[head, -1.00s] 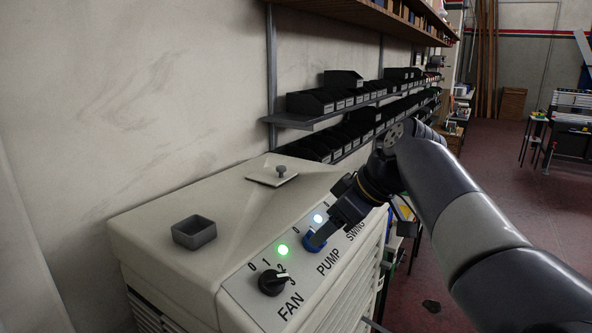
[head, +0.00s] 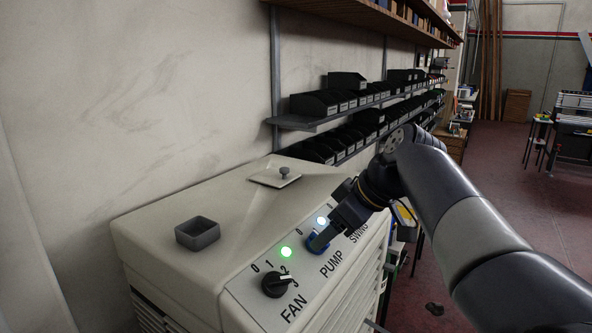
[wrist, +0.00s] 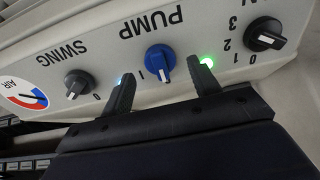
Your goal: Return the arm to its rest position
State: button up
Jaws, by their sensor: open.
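My gripper (head: 322,240) is at the control panel of a beige cooler unit, right by the blue PUMP knob (head: 315,246). In the wrist view my gripper (wrist: 165,92) is open, its two dark fingers apart. The blue PUMP knob (wrist: 160,62) shows between and beyond the fingertips, with nothing held. The black FAN knob (head: 276,284) is left of the gripper and shows in the wrist view (wrist: 266,36). The SWING knob (wrist: 77,83) shows in the wrist view; my gripper hides it in the head view. A green light (head: 286,252) and a bluish-white light (head: 322,221) are lit.
The beige cooler (head: 150,240) has a small grey tray (head: 197,233) and a square lid with a knob (head: 275,177) on top. Shelves with black bins (head: 315,103) line the wall behind. Red floor (head: 500,240) lies open at the right.

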jog(key=v, duration=0.8)
jog(key=x, duration=1)
jog(key=shift+a+f, duration=0.15)
jog(key=shift+f, duration=0.05)
jog(key=shift+w+m+p, duration=0.1)
jog(key=shift+m+p, duration=0.2)
jog(key=shift+p, duration=0.15)
jog(key=shift+r+m+p, duration=0.1)
jog(key=shift+m+p, duration=0.35)
jog(key=shift+m, duration=0.35)
jog(key=m+p, duration=0.3)
jog(key=m, duration=0.1)
jog(key=shift+t, duration=0.3)
jog(key=m+h+p, duration=0.1)
jog(key=m+p, duration=0.3)
jog(key=m, duration=0.2)
jog(key=shift+a+r+p, duration=0.1)
jog(key=shift+p, duration=0.3)
jog(key=b+v, duration=0.1)
jog(key=v, duration=0.8)
jog(key=shift+s+b, duration=0.2)
jog(key=shift+b, duration=0.2)
jog(key=shift+r, duration=0.25)
